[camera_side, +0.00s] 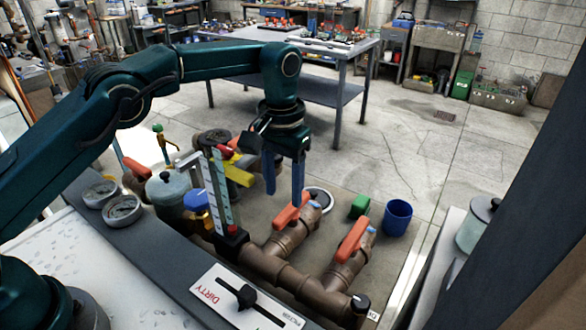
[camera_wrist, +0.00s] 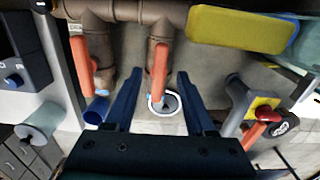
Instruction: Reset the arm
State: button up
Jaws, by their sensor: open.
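My gripper (camera_side: 284,184) hangs from the dark green arm, with its two blue fingers pointing down over the pipework. The fingers are apart with nothing between them. In the wrist view the gripper (camera_wrist: 156,90) also shows open, with an orange valve handle (camera_wrist: 160,70) on a brown pipe in the gap beyond the fingertips. In the side view that orange handle (camera_side: 292,212) lies just below and beside the fingers. I cannot tell whether the fingers touch it. A second orange handle (camera_side: 353,239) sits on the pipe to the right.
A sliding "DIRTY" panel (camera_side: 225,297) is in front. Open floor lies behind, before a workbench (camera_side: 340,52).

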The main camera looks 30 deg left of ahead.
jog(key=shift+w+a+r, duration=0.1)
jog(key=shift+r, duration=0.2)
jog(key=s+a+r+t, duration=0.2)
jog(key=s+a+r, duration=0.15)
jog(key=r, duration=0.45)
jog(key=s+a+r+t, duration=0.2)
jog(key=s+r, duration=0.2)
jog(key=r, duration=0.4)
jog(key=s+a+f, duration=0.1)
jog(key=s+f, duration=0.2)
jog(key=s, duration=0.4)
jog(key=s+a+f+t, duration=0.1)
jog(key=s+a+f, duration=0.1)
jog(key=s+f, duration=0.2)
jog(key=s, duration=0.3)
jog(key=shift+s+f+t, duration=0.3)
jog(key=shift+s, duration=0.05)
